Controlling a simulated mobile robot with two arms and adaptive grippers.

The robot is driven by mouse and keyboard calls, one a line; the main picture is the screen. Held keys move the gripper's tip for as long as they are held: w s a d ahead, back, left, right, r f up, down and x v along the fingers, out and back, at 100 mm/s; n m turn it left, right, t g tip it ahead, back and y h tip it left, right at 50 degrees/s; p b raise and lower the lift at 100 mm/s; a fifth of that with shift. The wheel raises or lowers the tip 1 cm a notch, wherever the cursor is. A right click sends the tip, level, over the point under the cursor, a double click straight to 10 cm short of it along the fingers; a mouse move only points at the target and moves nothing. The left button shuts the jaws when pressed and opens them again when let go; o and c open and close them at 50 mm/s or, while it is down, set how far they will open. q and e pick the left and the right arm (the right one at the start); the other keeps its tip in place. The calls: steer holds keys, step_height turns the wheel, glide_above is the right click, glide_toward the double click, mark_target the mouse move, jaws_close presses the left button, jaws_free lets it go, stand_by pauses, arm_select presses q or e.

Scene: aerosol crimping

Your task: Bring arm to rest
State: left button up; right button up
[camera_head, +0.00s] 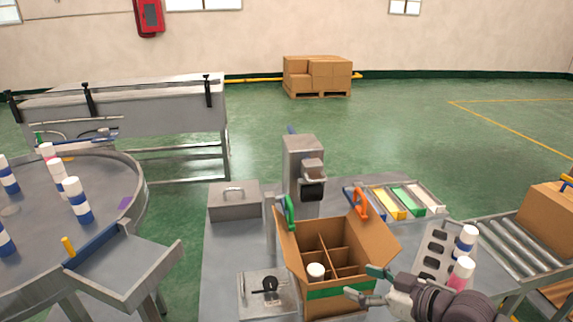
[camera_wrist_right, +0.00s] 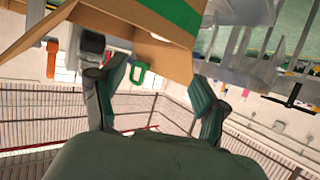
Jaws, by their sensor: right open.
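My right gripper (camera_head: 364,282) is open and empty, beside the right front of the open cardboard box (camera_head: 340,293). In the right wrist view its two fingers (camera_wrist_right: 157,72) stand apart with nothing between them, and the box (camera_wrist_right: 125,22) shows beyond them. The box has dividers inside and a white-capped can (camera_head: 316,270) in one compartment. My left gripper is not in view.
A grey machine (camera_head: 303,165) rises behind the box. Coloured trays (camera_head: 408,201) lie behind, a roller conveyor (camera_head: 512,245) at right, a round table (camera_head: 110,190) with several cans at left.

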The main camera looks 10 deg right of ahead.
steer(key=s+a+f+m+g+h, duration=0.1)
steer(key=s+a+f+g+h, duration=0.4)
steer(key=s+f, duration=0.6)
steer(key=s+d+f+m+g+h, duration=0.2)
steer(key=s+f+m+h, duration=0.15)
steer(key=s, duration=0.85)
step_height(320, 180, down, 26)
steer(key=s+f+g, duration=0.1)
steer(key=s+g, duration=0.1)
steer(key=s+d+f+g, duration=0.1)
steer(key=s+d+f, duration=0.2)
steer(key=s+f, duration=1.2)
steer(key=shift+s, duration=0.75)
steer(key=shift+f, duration=0.1)
